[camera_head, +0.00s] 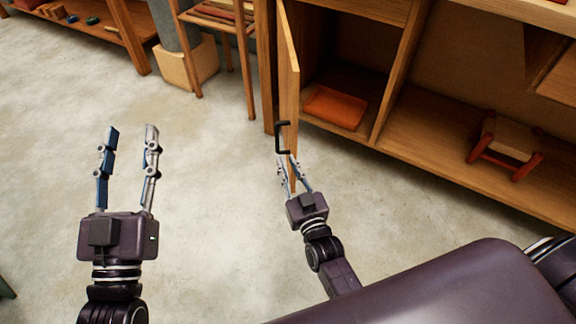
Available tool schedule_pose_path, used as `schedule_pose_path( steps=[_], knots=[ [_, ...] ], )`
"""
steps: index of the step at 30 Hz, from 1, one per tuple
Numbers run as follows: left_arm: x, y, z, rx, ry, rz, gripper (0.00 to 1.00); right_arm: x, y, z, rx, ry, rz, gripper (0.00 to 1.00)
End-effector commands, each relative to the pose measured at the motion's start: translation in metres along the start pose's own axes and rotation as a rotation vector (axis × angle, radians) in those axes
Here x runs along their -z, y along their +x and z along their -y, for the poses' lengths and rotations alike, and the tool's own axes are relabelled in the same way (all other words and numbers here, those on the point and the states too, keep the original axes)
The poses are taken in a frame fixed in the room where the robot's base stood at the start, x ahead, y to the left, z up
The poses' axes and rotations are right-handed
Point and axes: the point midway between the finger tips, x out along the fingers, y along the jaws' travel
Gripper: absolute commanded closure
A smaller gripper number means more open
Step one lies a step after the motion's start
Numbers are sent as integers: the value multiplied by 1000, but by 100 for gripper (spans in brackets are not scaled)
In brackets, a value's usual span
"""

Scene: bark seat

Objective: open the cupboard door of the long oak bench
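The long oak bench (400,55) stands along the upper right. Its cupboard door (289,75) stands swung open, seen nearly edge-on, with the compartment behind it showing. A black bar handle (278,137) sits on the door's left face. My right gripper (287,157) is at the lower end of the handle, its fingers drawn towards each other beside the door's lower part. Whether the fingertips grip the handle is not clear. My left gripper (131,130) is open and empty above the floor at left, well apart from the door.
An orange flat item (335,107) lies inside the cupboard. A small red-legged stool (507,141) stands on the bench's open lower shelf. The floor at left is clear.

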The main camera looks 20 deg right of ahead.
Motion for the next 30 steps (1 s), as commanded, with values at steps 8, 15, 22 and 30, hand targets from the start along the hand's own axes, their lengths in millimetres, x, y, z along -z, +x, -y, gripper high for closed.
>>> schedule_pose_path(
  steps=[8,15,22,30],
  knots=[
    [0,0,0,0,0,0,60,0,-2,0,0,0,0,83],
    [-5,0,0,1,1,25,60,-8,2,-39,-39,104,52,100],
    [-29,-4,4,8,4,142,60,-13,10,-137,-110,493,182,100],
    [-58,-12,8,15,7,277,60,46,19,-196,-25,993,277,100]
  ],
)
